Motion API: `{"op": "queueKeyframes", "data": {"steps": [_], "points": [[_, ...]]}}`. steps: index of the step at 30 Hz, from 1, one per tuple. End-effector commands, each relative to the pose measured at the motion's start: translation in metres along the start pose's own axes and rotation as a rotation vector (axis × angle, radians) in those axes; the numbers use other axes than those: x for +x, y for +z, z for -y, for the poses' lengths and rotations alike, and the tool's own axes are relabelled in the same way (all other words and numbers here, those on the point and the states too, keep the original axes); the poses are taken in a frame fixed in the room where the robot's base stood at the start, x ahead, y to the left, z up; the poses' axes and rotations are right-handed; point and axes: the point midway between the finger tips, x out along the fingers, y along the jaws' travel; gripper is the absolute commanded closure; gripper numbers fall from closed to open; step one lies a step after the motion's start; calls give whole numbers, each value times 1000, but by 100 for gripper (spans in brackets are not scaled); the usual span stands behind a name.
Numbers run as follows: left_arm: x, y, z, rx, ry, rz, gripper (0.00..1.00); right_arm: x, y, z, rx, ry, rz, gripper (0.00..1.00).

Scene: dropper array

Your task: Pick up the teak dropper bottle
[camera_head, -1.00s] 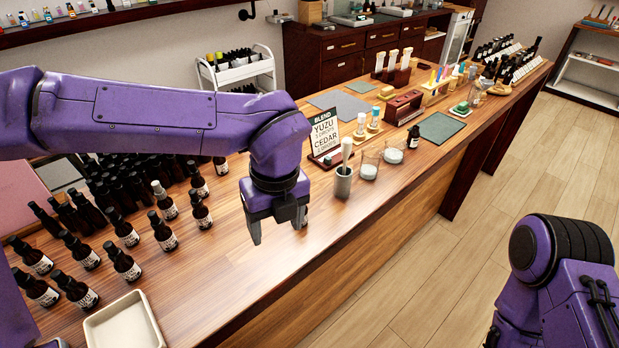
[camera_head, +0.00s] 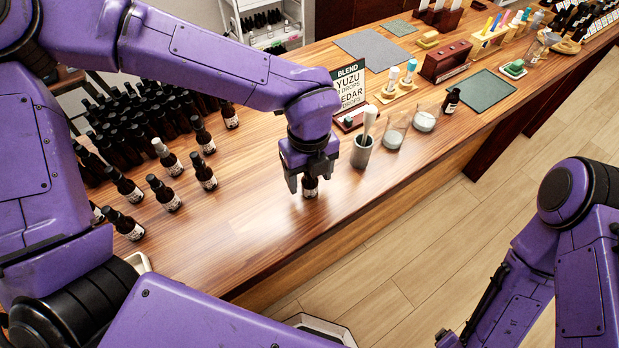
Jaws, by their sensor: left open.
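My left gripper (camera_head: 309,184) is over the wooden counter, pointing down, with its fingers apart. A small dark bottle with a pale label (camera_head: 310,188) stands upright between or just behind the fingers. Its upper part is hidden by the gripper, and I cannot tell whether they touch. Several dark dropper bottles (camera_head: 168,196) with white labels stand to the left of the gripper. The labels are too small to read, so I cannot tell which bottle is teak. My right arm shows at the right, but its gripper is out of view.
A grey cup with a pestle (camera_head: 361,152) stands close to the right of the left gripper. The blend sign (camera_head: 349,90) is behind it. Two glass beakers (camera_head: 392,138) stand farther right. The counter (camera_head: 240,225) in front of the gripper is clear.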

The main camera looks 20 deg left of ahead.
Motion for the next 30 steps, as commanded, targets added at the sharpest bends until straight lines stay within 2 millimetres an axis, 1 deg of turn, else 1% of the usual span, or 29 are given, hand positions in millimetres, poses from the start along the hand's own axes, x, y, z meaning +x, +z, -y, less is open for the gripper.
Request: {"op": "queueKeyframes", "data": {"steps": [1, 3, 8, 9, 11, 12, 14, 15, 24, 26, 30], "points": [[5, 0, 0, 2, 2, -2, 33, -1, -1, 0, 0, 0, -1, 21], [9, 0, 0, 1, 1, -1, 33, -1, -1, 0, 0, 0, -1, 21], [10, 0, 1, 1, 0, -1, 33, -1, 0, 0, 0, 0, 0, 21], [10, 0, 1, 1, 0, -1, 39, -1, 0, 0, 0, 0, 0, 21], [10, 0, 1, 2, 0, -1, 59, -1, 0, 0, 0, 0, 0, 21], [10, 0, 1, 2, 0, -1, 72, -1, 0, 0, 0, 0, 0, 21], [10, 0, 1, 2, 0, -1, 91, -1, 0, 0, 0, 0, 0, 21], [10, 0, 1, 2, 0, -1, 94, -1, 0, 0, 0, 0, 0, 21], [8, 0, 1, 2, 0, -1, 94, 0, 0, 0, 0, 0, 0, 21], [6, 1, 1, 2, -1, -1, 94, 0, 0, 0, 0, 0, 0, 21], [-8, 1, 1, -1, -2, 0, 94, 2, 1, 0, 0, 0, 0, 21]]}}
